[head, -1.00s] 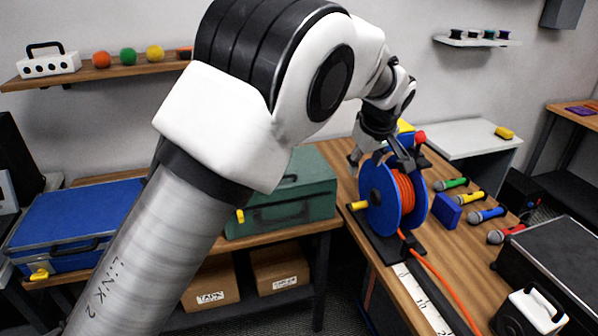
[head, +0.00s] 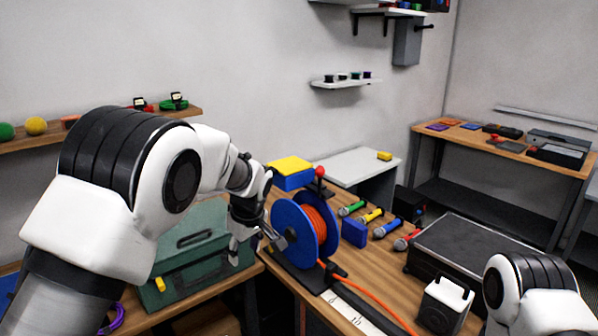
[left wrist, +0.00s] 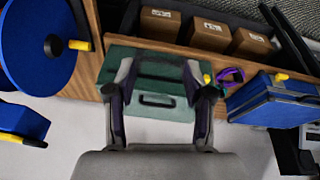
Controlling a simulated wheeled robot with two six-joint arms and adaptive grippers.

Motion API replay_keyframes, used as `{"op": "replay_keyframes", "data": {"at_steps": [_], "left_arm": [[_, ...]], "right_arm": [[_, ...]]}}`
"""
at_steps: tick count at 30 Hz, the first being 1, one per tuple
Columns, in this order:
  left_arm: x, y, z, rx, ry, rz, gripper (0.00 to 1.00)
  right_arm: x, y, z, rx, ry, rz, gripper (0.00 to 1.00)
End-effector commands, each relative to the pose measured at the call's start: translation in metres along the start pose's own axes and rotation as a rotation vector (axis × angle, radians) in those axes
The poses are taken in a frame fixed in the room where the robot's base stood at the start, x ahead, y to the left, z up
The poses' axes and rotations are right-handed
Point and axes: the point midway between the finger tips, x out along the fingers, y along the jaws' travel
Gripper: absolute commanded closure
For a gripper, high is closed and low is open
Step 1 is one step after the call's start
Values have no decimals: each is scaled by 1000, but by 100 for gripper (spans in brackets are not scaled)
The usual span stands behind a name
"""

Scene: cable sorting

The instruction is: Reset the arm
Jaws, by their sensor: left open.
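My left gripper (head: 258,247) hangs just left of the blue reel (head: 292,226) in the head view, over the gap between the reel and the green toolbox (head: 205,262). It is open. In the left wrist view its two fingers (left wrist: 160,80) stand apart with nothing held between them; the green toolbox (left wrist: 155,112) shows beyond them. The reel holds orange cable (head: 316,222) and stands upright on the bench. In the head view one finger overlaps the reel's near flange; I cannot tell whether they touch. My right gripper is out of view; only part of that arm shows at lower right.
Several microphones (head: 371,216) and a blue block (head: 354,232) lie right of the reel. Orange cable runs along a white ruler strip (head: 345,312). A blue case (left wrist: 275,100) shows in the wrist view.

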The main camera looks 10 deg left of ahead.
Motion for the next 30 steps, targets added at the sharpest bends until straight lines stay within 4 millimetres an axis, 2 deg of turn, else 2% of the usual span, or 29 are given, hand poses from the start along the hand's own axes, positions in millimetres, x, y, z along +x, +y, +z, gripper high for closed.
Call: {"op": "replay_keyframes", "data": {"at_steps": [1, 3, 5, 6, 8, 9, 11, 12, 14, 16, 18, 20, 21, 23, 26, 30], "left_arm": [[40, -23, 16, -2, -58, -70, 48], [88, -60, 41, -7, -136, -160, 48], [127, -93, 64, -7, -197, -221, 48], [150, -116, 81, 2, -236, -254, 48], [183, -152, 108, 24, -295, -294, 48], [202, -178, 127, 45, -333, -313, 48], [226, -217, 158, 83, -389, -332, 48], [239, -244, 178, 113, -426, -339, 48], [253, -287, 211, 169, -480, -339, 48], [260, -339, 249, 252, -535, -316, 48], [253, -390, 285, 374, -568, -255, 48], [241, -409, 296, 498, -540, -168, 48], [234, -410, 295, 581, -495, -107, 48], [230, -406, 290, 698, -423, -31, 48], [238, -386, 275, 839, -304, 60, 48], [238, -383, 273, 892, -290, 75, 48]], "right_arm": [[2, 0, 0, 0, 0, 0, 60], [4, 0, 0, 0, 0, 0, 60], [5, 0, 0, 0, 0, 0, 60], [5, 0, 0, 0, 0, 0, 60], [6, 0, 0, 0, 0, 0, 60], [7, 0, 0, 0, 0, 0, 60], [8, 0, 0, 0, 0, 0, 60], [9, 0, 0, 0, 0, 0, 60], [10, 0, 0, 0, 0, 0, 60], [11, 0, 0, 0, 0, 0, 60], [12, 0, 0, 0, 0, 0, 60], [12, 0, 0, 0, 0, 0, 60], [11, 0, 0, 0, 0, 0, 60], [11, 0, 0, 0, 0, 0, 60], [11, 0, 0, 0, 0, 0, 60], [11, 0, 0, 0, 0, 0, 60]]}}
